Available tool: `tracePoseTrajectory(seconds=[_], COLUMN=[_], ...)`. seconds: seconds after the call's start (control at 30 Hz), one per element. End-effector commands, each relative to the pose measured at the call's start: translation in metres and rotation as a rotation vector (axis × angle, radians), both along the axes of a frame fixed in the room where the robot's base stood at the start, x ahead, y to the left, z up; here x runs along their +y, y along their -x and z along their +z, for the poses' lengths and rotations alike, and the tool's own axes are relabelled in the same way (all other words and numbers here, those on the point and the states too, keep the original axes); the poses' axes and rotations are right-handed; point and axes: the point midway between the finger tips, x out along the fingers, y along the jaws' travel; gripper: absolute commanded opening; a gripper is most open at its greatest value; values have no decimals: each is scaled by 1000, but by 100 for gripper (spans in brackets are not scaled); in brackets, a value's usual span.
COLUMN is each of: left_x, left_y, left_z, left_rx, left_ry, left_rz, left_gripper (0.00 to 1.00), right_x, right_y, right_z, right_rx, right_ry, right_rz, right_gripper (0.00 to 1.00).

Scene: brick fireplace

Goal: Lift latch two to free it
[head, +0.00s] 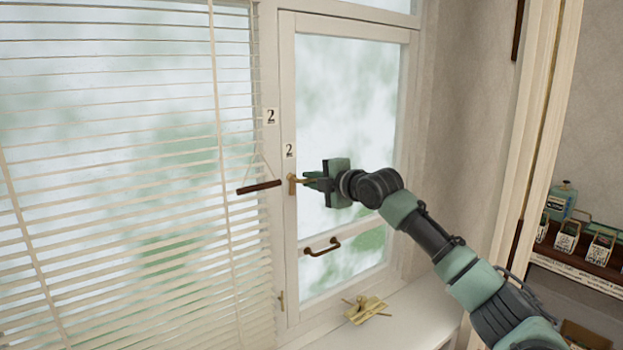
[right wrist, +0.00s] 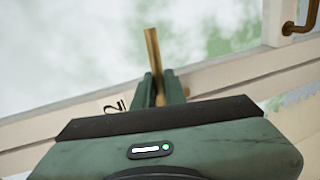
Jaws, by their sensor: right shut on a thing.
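Latch two (head: 292,184) is a small brass handle on the left frame of the window sash, below a label with the number 2 (head: 289,150). My right gripper (head: 309,181) reaches in from the right and is shut on the latch's lever. In the right wrist view the brass lever (right wrist: 153,55) sticks up from between the two green fingers (right wrist: 160,88). My left gripper is in neither view.
A dark bar (head: 258,187) hangs on cords left of the latch, beside the white blinds (head: 120,170). A brown pull handle (head: 322,246) sits lower on the sash. A brass piece (head: 365,309) lies on the sill (head: 415,312). Small containers stand on a shelf at right.

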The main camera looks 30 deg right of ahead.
Motion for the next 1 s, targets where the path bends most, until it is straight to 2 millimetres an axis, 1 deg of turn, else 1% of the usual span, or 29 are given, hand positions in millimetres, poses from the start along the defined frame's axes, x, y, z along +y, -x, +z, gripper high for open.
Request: tracePoseTrajectory(seconds=[0.47, 0.5, 0.53, 0.57, 0.87, 0.93, 1.0], left_x=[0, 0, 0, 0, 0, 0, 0], left_y=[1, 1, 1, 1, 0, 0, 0], left_z=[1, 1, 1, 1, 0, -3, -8], left_rx=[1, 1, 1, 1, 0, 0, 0], left_ry=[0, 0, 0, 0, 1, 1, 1], left_rz=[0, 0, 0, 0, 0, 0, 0], left_gripper=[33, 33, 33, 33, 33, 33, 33], right_x=[1, 1, 1, 1, 0, -1, -2], right_y=[0, 0, 0, 0, 1, 5, 13], right_z=[-1, -1, -1, -1, 0, -1, -1], right_rx=[1, 1, 1, 1, 0, 0, 0], right_ry=[12, 12, 11, 11, 11, 11, 12], right_rz=[1, 1, 1, 1, 0, -1, -1], right_gripper=[0, 23, 31, 33, 33, 33, 33])
